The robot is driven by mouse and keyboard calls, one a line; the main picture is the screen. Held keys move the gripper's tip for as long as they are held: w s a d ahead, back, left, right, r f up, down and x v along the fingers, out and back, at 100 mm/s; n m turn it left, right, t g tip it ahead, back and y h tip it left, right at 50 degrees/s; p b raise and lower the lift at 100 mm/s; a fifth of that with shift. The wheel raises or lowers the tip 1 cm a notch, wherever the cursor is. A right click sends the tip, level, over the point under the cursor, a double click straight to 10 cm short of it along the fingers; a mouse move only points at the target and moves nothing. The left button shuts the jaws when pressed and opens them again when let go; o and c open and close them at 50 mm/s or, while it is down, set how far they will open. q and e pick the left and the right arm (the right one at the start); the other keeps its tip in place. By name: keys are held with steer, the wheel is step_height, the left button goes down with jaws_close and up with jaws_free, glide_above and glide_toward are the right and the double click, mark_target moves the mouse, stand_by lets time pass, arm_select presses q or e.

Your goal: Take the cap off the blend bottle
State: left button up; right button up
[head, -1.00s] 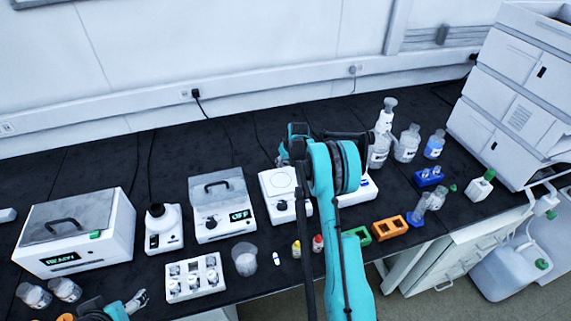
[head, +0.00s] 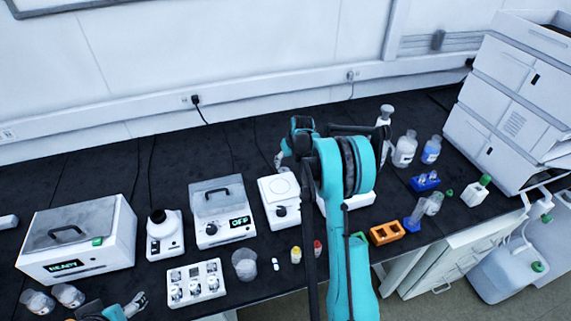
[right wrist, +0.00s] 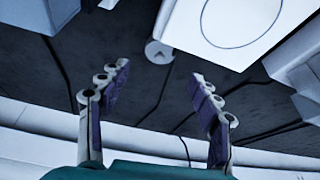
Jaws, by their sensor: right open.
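My right gripper (head: 280,160) is behind the white square-topped plate device (head: 278,200), partly hidden by its own arm. In the right wrist view it is open (right wrist: 160,72), with nothing between its fingers. A small white round top (right wrist: 158,52) lies beyond the fingertips, beside the plate; I cannot tell whether it is the blend bottle's cap. Clear bottles (head: 405,150) and a blue-filled bottle (head: 431,150) stand at the back right; another is partly behind my right arm. No readable label identifies the blend bottle. My left gripper (head: 138,303) is low at the left, its fingers unclear.
A lidded box reading READY (head: 75,240) and a device reading OFF (head: 222,215) stand at left. A white vial block (head: 195,285) is near the front edge. Orange (head: 387,233) and blue (head: 425,182) racks are at right. Stacked instruments (head: 515,110) stand far right.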

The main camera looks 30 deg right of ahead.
steer(key=v, duration=0.3)
steer(key=shift+a+r+p, duration=0.1)
steer(key=shift+r+p, duration=0.15)
steer(key=shift+p, duration=0.05)
steer(key=s+a+r+t, duration=0.1)
steer(key=s+a+r, duration=1.3)
steer(key=a+r, duration=0.15)
steer(key=s+a+f, duration=0.1)
steer(key=s+a, duration=0.4)
steer(key=s, duration=0.4)
steer(key=s+a+f+n+t, duration=0.1)
steer(key=s+a, duration=0.4)
steer(key=s, duration=0.4)
steer(key=shift+s+f+t, duration=0.25)
steer(key=shift+f+t, duration=0.05)
steer(key=shift+f, duration=0.05)
steer(key=shift+a, duration=0.15)
